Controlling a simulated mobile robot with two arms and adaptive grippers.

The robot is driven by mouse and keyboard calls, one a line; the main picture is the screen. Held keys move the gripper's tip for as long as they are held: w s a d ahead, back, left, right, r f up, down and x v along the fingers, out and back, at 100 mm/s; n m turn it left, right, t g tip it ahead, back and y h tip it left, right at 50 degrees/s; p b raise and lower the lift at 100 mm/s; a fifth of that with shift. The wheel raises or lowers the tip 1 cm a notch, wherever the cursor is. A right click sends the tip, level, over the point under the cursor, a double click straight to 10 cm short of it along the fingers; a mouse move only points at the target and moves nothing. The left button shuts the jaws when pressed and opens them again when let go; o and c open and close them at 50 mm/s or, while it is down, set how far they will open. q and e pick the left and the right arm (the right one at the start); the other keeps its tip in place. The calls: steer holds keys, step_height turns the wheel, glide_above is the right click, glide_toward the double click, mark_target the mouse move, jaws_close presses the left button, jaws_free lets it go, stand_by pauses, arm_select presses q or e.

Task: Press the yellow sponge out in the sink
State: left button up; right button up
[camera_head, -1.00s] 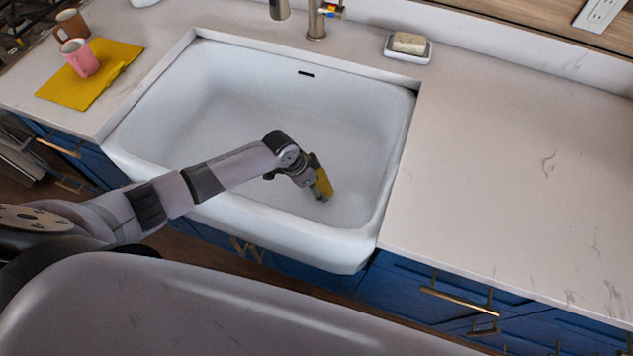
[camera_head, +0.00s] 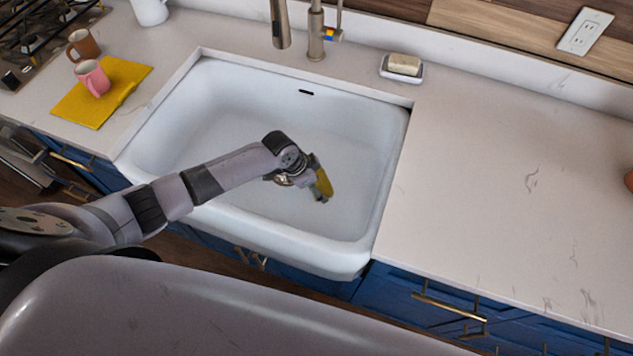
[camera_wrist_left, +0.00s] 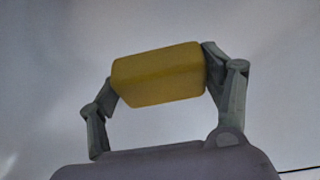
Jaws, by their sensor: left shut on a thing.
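The yellow sponge (camera_head: 323,183) is in my left gripper (camera_head: 318,190), inside the white sink (camera_head: 235,110). In the left wrist view the sponge (camera_wrist_left: 158,76) sits between the two fingers of my left gripper (camera_wrist_left: 160,80), which are shut on its ends. The white sink surface fills the background there. In the head view I cannot tell whether the sponge touches the sink floor. My right gripper is not in view.
A faucet (camera_head: 317,35) stands behind the sink. A soap bar (camera_head: 404,64) lies on a white dish at the back right. A yellow cloth (camera_head: 125,82) with a pink mug (camera_head: 93,77) and a brown mug (camera_head: 83,45) are at left. The right counter (camera_head: 490,170) is mostly clear.

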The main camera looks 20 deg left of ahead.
mark_target(319, 205)
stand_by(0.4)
arm_select(q)
step_height(319, 205, down, 9)
steer(key=b, duration=0.6)
steer(key=shift+r+b, duration=0.15)
steer(key=shift+b, duration=0.25)
steer(key=shift+f+b, duration=0.45)
steer(key=shift+f, duration=0.15)
stand_by(0.8)
steer(key=shift+s+f, duration=0.35)
stand_by(1.4)
steer(key=r+p, duration=0.4)
steer(key=r, duration=0.1)
steer(key=shift+w+r+p, duration=0.25)
steer(key=shift+w+p, duration=0.05)
steer(key=shift+r+p, duration=2.3)
steer(key=shift+r, duration=0.2)
